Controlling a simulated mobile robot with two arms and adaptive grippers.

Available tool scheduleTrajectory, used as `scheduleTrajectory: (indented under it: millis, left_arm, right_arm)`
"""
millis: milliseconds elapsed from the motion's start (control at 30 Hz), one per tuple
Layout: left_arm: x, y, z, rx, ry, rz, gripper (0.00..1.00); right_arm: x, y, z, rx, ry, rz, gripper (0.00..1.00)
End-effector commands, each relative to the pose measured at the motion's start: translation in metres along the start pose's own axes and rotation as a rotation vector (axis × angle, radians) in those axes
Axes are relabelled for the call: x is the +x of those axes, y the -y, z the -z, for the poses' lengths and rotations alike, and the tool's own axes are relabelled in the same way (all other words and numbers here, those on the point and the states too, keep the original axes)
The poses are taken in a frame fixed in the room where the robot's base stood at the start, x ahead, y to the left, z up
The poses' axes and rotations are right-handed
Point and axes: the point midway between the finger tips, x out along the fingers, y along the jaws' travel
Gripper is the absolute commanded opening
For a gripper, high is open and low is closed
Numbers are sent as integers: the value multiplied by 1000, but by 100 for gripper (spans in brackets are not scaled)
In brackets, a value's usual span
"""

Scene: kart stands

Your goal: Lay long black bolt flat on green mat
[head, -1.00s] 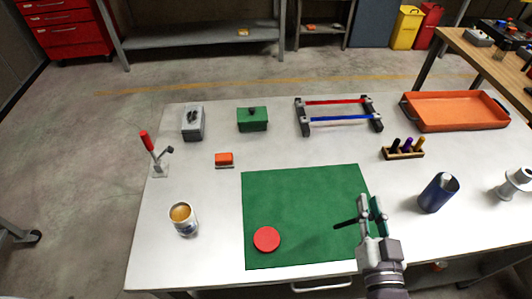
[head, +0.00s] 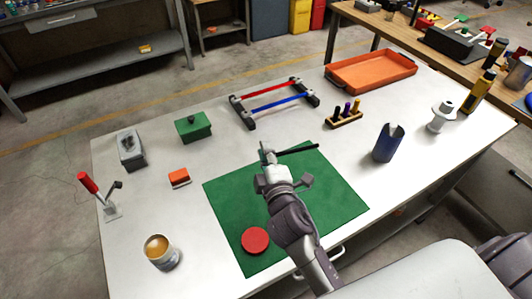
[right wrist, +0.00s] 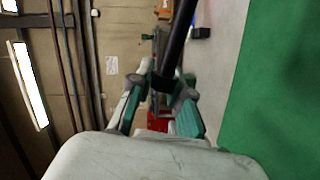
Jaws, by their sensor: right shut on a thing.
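The long black bolt (head: 300,150) is held in my right gripper (head: 268,158). It sticks out to the right over the back part of the green mat (head: 338,196), and looks raised above it. In the right wrist view the bolt's dark shaft (right wrist: 174,45) rises from between the fingers (right wrist: 160,105), with the green mat (right wrist: 285,90) off to the right. My right arm covers the middle of the mat in the head view. My left gripper is not in view.
A red disc (head: 255,240) lies on the mat's near left part. A rack with red and blue bars (head: 275,100) stands behind the mat.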

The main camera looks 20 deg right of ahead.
Motion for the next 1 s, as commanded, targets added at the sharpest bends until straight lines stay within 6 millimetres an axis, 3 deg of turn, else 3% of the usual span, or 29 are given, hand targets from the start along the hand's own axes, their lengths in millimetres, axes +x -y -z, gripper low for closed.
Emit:
scheduleTrajectory:
  millis: [167,600,1000]
  left_arm:
    - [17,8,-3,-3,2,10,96]
    - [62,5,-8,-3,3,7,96]
    - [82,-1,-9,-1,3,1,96]
  right_arm:
    - [1,16,-4,2,-1,-1,0]
    - [3,59,-14,4,-2,-1,0]
    - [5,82,-19,4,-3,-2,0]
